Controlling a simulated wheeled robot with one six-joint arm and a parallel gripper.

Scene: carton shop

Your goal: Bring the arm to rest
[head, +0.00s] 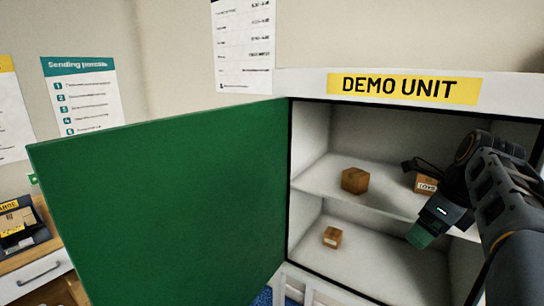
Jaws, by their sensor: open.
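My arm comes in from the right edge and ends in my gripper (424,228), a dark part with a green tip, in front of the open cabinet on its right side. My gripper is open, with no object seen in it; its fingers are seen only in part. A brown carton (355,181) sits on the cabinet's upper shelf. A second carton with a printed label (425,184) is behind my arm on the same shelf, partly hidden. A smaller carton (332,237) sits on the lower level.
The white cabinet (306,83) bears a yellow "DEMO UNIT" sign (404,89). Its green door (160,205) stands wide open to the left. A wooden drawer unit (38,268) with a dark tray (22,240) is at the far left. Posters hang on the wall.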

